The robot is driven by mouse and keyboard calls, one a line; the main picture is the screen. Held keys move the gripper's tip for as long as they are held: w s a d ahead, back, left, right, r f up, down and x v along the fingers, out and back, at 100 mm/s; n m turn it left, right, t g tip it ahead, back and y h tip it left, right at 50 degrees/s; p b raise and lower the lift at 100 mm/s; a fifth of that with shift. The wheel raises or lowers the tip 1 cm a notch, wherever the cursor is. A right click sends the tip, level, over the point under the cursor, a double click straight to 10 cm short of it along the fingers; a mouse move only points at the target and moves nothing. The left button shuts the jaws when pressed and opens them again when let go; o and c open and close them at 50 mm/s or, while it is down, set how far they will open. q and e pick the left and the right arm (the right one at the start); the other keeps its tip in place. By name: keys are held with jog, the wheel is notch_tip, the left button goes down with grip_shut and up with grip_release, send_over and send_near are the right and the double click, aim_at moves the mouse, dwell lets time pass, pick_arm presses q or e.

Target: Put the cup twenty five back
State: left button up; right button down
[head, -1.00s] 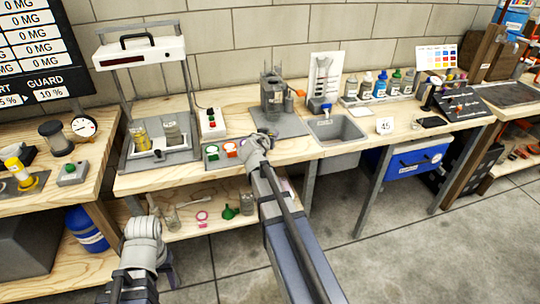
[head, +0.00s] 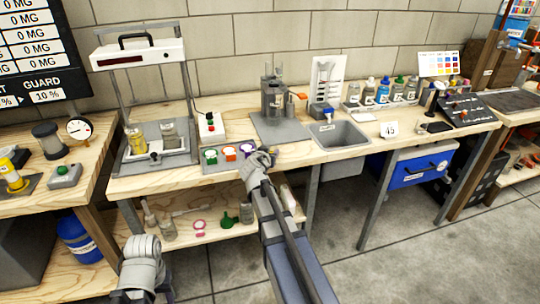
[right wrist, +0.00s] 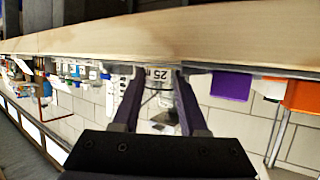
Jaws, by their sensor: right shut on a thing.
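The cup twenty five (right wrist: 161,76) is a small clear cup with a "25" label, seen upside down in the right wrist view. My right gripper (right wrist: 157,100) is shut on it, one purple finger on each side. In the head view my right gripper (head: 262,160) is at the bench's front edge, just right of the coloured lids, and hides the cup. My left gripper (head: 143,270) is low at the bottom left; its fingers are mostly hidden, so I cannot tell its state.
Green, orange and purple lids (head: 230,153) sit in a grey tray. A grey stand (head: 275,105), a sink (head: 343,137), a "45" card (head: 389,129) and several bottles (head: 383,92) stand on the bench. A balance (head: 160,150) is at left. A lower shelf (head: 195,228) holds small items.

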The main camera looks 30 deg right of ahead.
jog(key=shift+f, duration=0.2)
jog(key=shift+c, duration=2.2)
grip_release()
jog(key=shift+r, duration=0.1)
jog(key=shift+r, duration=0.15)
jog(key=p+v, duration=0.4)
jog(key=v, duration=0.8)
